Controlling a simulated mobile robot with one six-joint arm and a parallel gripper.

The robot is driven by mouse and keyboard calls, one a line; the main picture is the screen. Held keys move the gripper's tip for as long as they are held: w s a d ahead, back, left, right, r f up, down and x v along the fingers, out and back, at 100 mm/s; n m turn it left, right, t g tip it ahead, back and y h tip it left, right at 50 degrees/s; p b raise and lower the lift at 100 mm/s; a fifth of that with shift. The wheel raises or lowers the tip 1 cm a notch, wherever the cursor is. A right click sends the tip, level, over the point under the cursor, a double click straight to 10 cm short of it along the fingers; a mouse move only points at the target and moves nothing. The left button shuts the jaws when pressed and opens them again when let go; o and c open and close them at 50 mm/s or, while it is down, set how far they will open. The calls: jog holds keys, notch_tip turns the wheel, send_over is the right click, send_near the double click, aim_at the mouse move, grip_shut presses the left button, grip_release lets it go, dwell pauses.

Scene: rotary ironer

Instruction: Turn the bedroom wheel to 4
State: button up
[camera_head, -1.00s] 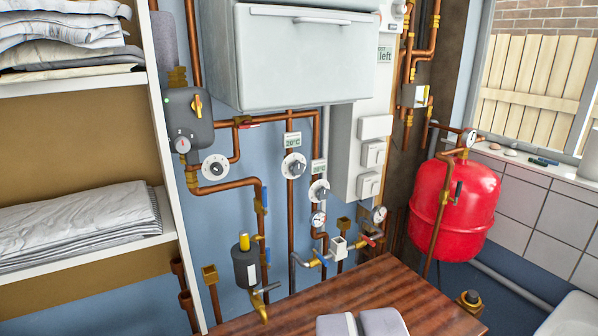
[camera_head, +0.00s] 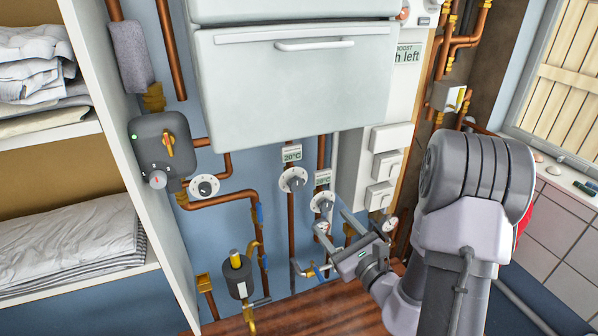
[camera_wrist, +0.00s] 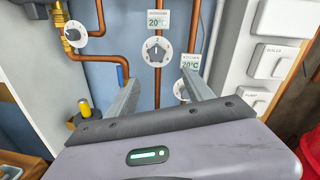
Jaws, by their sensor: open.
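The bedroom wheel is a white-rimmed dial with a grey knob (camera_head: 292,180), under a 20°C label whose small name appears to read bedroom in the wrist view. There the dial (camera_wrist: 157,52) is in full view, its pointer roughly upright; its numerals are too small to read surely. My gripper (camera_head: 332,222) is open and empty, in front of the pipes, lower and to the right of this wheel in the head view. In the wrist view its two fingers (camera_wrist: 158,79) spread below the wheel, apart from it.
A similar kitchen dial (camera_wrist: 186,90) sits lower right, partly behind my right finger. Another dial (camera_head: 204,187) is left beside a grey pump box (camera_head: 160,148). Copper pipes run between the dials. White switches (camera_head: 385,167) are right, a white cabinet (camera_head: 285,70) above.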

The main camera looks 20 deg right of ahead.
aim_at(298, 187)
jog(key=w, duration=0.5)
jog(key=w+a+p, duration=0.1)
jog(key=w, duration=0.5)
jog(key=w+a+p, duration=0.1)
jog(key=w, duration=0.4)
jog(key=shift+w+a, duration=0.1)
jog(key=shift+w, duration=0.3)
grip_shut()
